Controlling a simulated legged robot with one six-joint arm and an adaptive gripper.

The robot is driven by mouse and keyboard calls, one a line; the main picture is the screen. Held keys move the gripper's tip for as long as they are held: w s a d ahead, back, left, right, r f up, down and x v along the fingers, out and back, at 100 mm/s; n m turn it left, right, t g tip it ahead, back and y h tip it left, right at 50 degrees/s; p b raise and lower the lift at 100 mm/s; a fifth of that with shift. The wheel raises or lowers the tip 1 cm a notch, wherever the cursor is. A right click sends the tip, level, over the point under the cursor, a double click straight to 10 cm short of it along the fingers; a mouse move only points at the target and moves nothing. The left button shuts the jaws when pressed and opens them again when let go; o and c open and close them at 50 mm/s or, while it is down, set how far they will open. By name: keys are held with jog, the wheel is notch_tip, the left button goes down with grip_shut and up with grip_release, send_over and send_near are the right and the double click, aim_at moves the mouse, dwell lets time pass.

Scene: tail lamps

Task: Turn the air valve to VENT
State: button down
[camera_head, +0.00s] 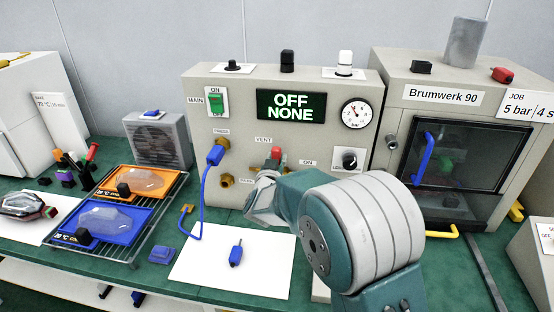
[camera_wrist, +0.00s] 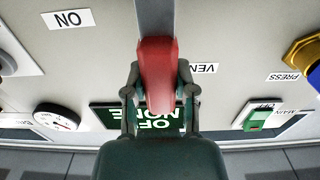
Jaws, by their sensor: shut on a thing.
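The air valve's red handle (camera_head: 276,153) shows on the front of the grey control box (camera_head: 330,120). Its red tip stands roughly upright, just right of the VENT label (camera_head: 263,140) and left of the ON label (camera_head: 308,162). In the upside-down wrist view the red handle (camera_wrist: 157,65) sits between both fingers of my gripper (camera_wrist: 159,85), which is shut on it. The VENT label (camera_wrist: 205,68) is partly hidden there behind the handle and a finger. In the head view my gripper (camera_head: 264,185) and arm hide the valve's lower part.
The display (camera_head: 291,105) reads OFF NONE. A pressure gauge (camera_head: 356,113) and a black knob (camera_head: 349,158) are at the box's right. A blue hose (camera_head: 199,205) hangs from the PRESS port at left. White paper (camera_head: 205,275) with a blue plug (camera_head: 236,254) lies in front.

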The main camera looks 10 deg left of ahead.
jog(key=shift+a, duration=0.1)
jog(key=shift+c, duration=2)
grip_release()
jog(key=shift+a, duration=0.15)
jog(key=s, duration=1.2)
jog(key=shift+a, duration=0.2)
jog(key=shift+f, duration=0.1)
